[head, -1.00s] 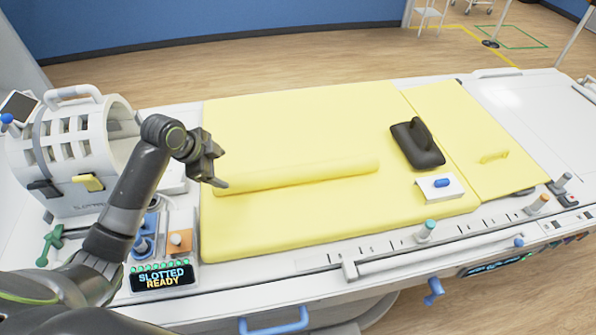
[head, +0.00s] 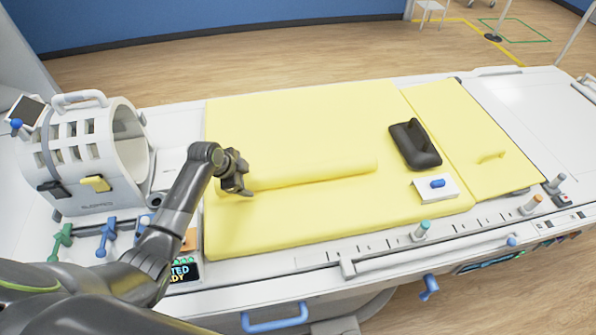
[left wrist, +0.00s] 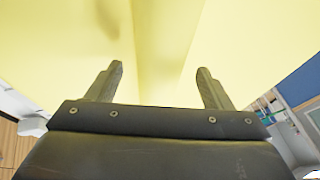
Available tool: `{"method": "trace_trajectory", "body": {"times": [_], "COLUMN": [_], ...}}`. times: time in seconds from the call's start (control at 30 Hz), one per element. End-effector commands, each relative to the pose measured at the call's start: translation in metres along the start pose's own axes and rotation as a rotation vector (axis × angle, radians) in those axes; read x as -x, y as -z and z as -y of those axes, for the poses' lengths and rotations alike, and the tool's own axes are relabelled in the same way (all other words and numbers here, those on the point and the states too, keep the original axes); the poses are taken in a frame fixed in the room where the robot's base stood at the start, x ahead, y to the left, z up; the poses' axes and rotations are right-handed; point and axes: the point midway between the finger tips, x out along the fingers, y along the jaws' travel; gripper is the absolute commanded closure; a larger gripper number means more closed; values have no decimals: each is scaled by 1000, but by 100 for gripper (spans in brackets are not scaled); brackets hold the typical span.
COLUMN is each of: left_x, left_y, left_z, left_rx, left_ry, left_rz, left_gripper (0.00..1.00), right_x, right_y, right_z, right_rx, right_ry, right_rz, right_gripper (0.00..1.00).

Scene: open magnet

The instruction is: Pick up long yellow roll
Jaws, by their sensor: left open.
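The long yellow roll (head: 312,172) lies along the yellow mattress (head: 300,115), its left end partly hidden behind my left gripper. My left gripper (head: 242,190) is open and empty over the roll's left end. In the left wrist view the roll (left wrist: 168,50) runs between the two spread fingers (left wrist: 160,80), with the mattress on both sides. I cannot tell whether the fingers touch it. My right gripper is not in view.
A white slotted coil (head: 85,150) stands at the left of the table. A black cradle (head: 415,146) and a white pad with a blue capsule (head: 437,184) sit on the mattress to the right. A white rail (head: 430,258) runs along the front edge.

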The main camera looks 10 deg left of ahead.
Motion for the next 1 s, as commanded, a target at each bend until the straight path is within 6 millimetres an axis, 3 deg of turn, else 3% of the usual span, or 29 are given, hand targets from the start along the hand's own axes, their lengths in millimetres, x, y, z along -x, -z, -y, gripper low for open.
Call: {"method": "trace_trajectory", "body": {"times": [0.23, 0.53, 0.9, 1.0], "left_x": [-18, -21, -21, -21], "left_y": [0, 0, 0, 0], "left_z": [0, 0, 0, 0], "left_rx": [1, 0, 0, 0], "left_ry": [-1, 1, 0, 1], "left_rz": [-1, -1, -1, -1], "left_gripper": [26, 26, 73, 76], "right_x": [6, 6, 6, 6], "right_y": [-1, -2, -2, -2], "right_z": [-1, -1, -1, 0], "right_rx": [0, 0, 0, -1], "right_ry": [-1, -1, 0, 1], "right_rz": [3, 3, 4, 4], "right_gripper": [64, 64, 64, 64]}}
